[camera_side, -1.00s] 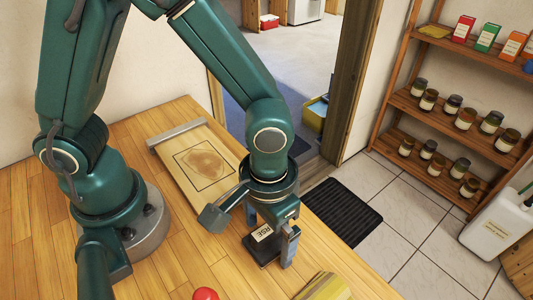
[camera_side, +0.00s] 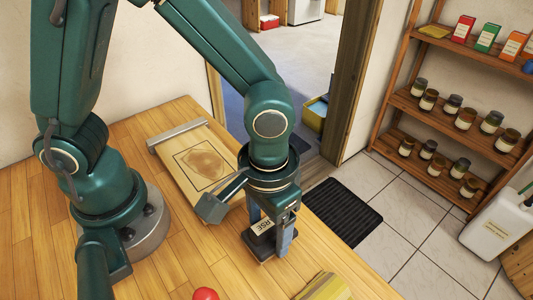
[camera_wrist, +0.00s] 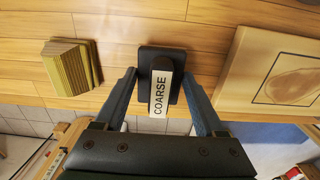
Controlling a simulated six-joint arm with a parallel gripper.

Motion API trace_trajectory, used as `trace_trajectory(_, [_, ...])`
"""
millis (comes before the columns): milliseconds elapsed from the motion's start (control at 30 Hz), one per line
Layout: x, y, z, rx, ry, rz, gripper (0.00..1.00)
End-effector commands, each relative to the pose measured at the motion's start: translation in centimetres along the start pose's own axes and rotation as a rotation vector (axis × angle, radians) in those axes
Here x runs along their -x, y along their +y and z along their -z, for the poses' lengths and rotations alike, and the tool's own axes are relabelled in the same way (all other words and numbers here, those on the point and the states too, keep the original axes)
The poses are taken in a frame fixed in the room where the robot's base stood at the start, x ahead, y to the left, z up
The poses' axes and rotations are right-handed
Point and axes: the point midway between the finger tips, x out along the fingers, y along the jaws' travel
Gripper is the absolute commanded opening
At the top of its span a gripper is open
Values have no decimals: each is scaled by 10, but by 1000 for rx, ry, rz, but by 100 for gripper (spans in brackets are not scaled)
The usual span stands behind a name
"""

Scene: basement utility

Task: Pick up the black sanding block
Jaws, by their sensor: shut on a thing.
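The black sanding block (camera_side: 258,248) is between the fingers of my gripper (camera_side: 268,242) in the side view, at the right-hand part of the wooden bench. In the wrist view the black block (camera_wrist: 147,55) carries a pale strip lettered COARSE. The fingers of my gripper (camera_wrist: 159,78) stand on either side of it and are shut on it. The block is close above the bench or touching it; I cannot tell which. Part of it is hidden by a finger in the side view.
A stained wooden board (camera_side: 200,155) lies behind the block and appears at right in the wrist view. A yellow-green block (camera_side: 322,288) lies near the front edge, with a red round thing (camera_side: 205,294) to its left. A jar shelf (camera_side: 450,110) stands beyond the bench.

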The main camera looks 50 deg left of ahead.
Motion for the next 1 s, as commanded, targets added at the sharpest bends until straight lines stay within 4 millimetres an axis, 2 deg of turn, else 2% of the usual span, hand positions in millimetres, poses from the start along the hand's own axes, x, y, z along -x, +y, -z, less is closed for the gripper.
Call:
trace_trajectory(133, [26, 0, 2, 1, 8, -6, 0])
trace_trajectory(500, [67, -73, 18, 10, 6, -2, 0])
trace_trajectory(700, [83, -99, 24, 6, 4, -1, 0])
trace_trajectory(1000, [91, -113, 27, 0, 2, 0, 0])
